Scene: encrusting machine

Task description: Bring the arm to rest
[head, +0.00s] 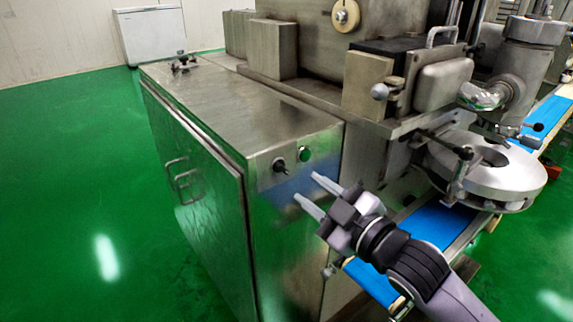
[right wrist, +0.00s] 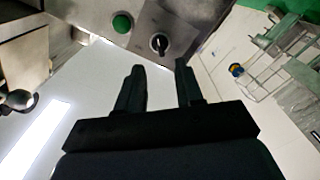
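My right gripper (head: 305,191) is open and empty in front of the steel cabinet of the encrusting machine. Its two fingers point up and left toward the cabinet's control face. In the right wrist view the gripper (right wrist: 158,88) shows two dark fingers apart with nothing between them. A green button (head: 304,154) and a black rotary switch (head: 280,166) sit on the cabinet face just beyond the fingertips. In the right wrist view the green button (right wrist: 122,22) and the switch (right wrist: 159,43) lie ahead of the fingers, apart from them. My left gripper is not in view.
The steel cabinet (head: 225,110) fills the middle, with door handles (head: 183,180) on its left side. A blue conveyor belt (head: 440,222) and a round metal disc unit (head: 490,180) stand close to my right arm. The green floor (head: 70,190) at left is clear.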

